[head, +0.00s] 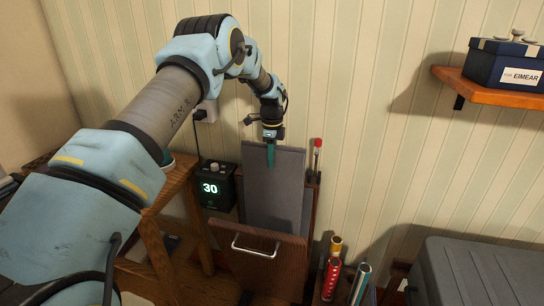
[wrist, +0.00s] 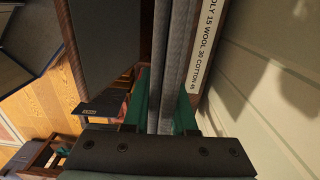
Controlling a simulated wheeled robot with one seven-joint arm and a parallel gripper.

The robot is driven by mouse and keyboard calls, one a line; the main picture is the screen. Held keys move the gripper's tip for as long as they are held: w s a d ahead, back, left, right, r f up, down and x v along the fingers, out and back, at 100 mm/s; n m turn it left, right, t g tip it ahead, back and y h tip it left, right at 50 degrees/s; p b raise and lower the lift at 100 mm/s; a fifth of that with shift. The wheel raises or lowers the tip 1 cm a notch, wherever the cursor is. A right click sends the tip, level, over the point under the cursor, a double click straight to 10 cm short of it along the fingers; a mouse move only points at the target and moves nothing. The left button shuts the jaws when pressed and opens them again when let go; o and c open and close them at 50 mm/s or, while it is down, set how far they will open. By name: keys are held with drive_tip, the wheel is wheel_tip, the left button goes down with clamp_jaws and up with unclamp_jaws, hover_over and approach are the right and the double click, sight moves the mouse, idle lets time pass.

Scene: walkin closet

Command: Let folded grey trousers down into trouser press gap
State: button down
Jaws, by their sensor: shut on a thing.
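My gripper (head: 271,152) points down above the trouser press, its teal fingers shut on the top edge of the folded grey trousers (head: 276,195). In the wrist view, the grey layers of the trousers (wrist: 172,60) run between the two fingers (wrist: 163,118). The trousers hang upright, and their lower part is hidden behind the brown front board of the trouser press (head: 262,268), which has a metal handle. In the wrist view, a dark board of the press (wrist: 100,40) is left of the trousers. A labelled edge (wrist: 203,45) is right of them. How deep the lower end sits cannot be seen.
A black timer box (head: 213,188) reading 30 stands left of the press, by a wooden table (head: 165,205). A red-tipped rod (head: 317,152) rises at its right. Rolled tubes (head: 332,278) and a grey case (head: 470,275) stand right. A shelf (head: 500,88) holds a blue box.

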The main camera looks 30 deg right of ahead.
drive_tip(key=f+b, duration=0.1)
drive_tip(key=f, duration=0.2)
drive_tip(key=f+b, duration=0.2)
drive_tip(key=f, duration=0.1)
drive_tip(key=f+b, duration=0.2)
drive_tip(key=f, duration=0.1)
drive_tip(key=shift+w+d+f, duration=0.25)
drive_tip(key=shift+f, duration=0.1)
drive_tip(key=shift+s+a+f+b, duration=0.1)
drive_tip(key=shift+a+f+b, duration=0.05)
drive_tip(key=shift+f+b, duration=0.45)
drive_tip(key=shift+s+a+f+b, duration=0.1)
drive_tip(key=shift+f+b, duration=0.35)
drive_tip(key=shift+f, duration=0.25)
drive_tip(key=c, duration=0.8)
unclamp_jaws()
drive_tip(key=shift+o, duration=0.8)
drive_tip(key=shift+w+r+b, duration=0.1)
drive_tip(key=shift+r+b, duration=0.35)
drive_tip(key=shift+r, duration=0.1)
wheel_tip(320, 180, up, 12)
drive_tip(key=r+b, duration=0.1)
drive_tip(key=b, duration=0.1)
hover_over(272, 184)
drive_tip(key=w, duration=0.1)
drive_tip(key=shift+w+d+f, duration=0.15)
drive_tip(key=shift+d+f, duration=0.1)
drive_tip(key=shift+d, duration=0.15)
